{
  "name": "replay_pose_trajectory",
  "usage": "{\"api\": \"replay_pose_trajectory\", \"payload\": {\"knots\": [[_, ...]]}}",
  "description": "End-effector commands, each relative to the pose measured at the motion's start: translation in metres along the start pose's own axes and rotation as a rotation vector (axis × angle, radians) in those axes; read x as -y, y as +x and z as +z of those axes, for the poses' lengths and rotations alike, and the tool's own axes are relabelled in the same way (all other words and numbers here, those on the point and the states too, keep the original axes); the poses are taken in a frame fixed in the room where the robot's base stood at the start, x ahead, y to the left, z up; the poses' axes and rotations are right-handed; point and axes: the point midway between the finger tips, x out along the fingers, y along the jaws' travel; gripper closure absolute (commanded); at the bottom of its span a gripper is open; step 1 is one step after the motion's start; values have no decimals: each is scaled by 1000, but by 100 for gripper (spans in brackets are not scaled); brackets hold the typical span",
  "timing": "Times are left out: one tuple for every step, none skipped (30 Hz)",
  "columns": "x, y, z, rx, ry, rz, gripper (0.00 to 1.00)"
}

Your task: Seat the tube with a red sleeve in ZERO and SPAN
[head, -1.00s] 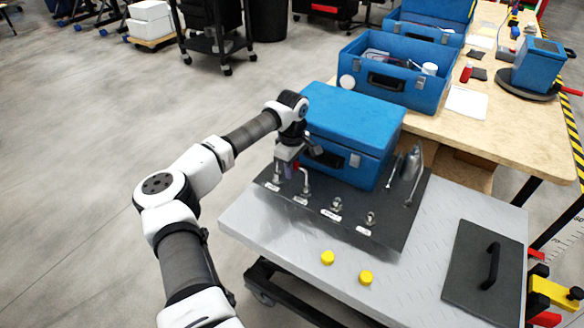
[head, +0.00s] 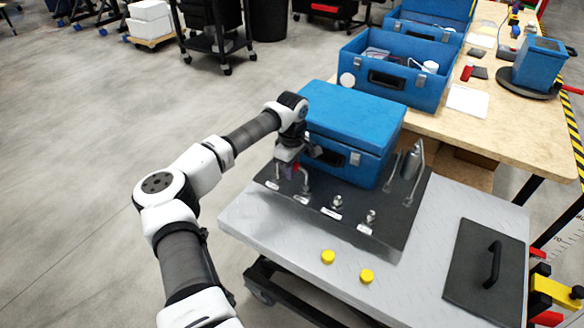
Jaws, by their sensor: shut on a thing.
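My gripper (head: 289,165) is at the back left of a dark plate on the cart, pointing down at the leftmost fittings. The dark plate (head: 310,220) carries a row of labelled fittings. Two metal ports (head: 338,202) to the right are bare. The labels are too small to read, so I cannot tell which are ZERO and SPAN, nor whether a tube end touches a port.
A closed blue case (head: 350,120) stands just behind my gripper. Two yellow caps (head: 328,256) lie on the cart's front. A dark lid with a handle (head: 488,265) lies at right. A grey cylinder (head: 411,163) stands at the plate's right end. The cart's front middle is otherwise clear.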

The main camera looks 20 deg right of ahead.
Motion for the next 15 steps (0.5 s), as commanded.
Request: {"api": "replay_pose_trajectory", "payload": {"knots": [[0, 2, 0, 0, 0, 0, 100], [0, 3, 0, 0, 0, 0, 100], [0, 4, 0, 0, 0, 0, 100], [0, 5, 0, 0, 0, 0, 100], [0, 6, 0, 0, 0, 0, 100], [0, 6, 0, 0, 0, -1, 100], [0, 7, 0, 0, 0, -1, 100], [0, 8, 0, 0, 0, -1, 100], [0, 9, 0, 0, 0, -1, 100], [0, 10, 0, 0, 0, -1, 100], [0, 11, 0, 0, 0, -1, 100], [0, 11, 0, 0, 0, -1, 82], [0, 10, 0, 0, 0, -1, 78], [0, 10, 0, 0, 0, -1, 74], [0, 10, 0, 0, 0, -1, 69]]}}
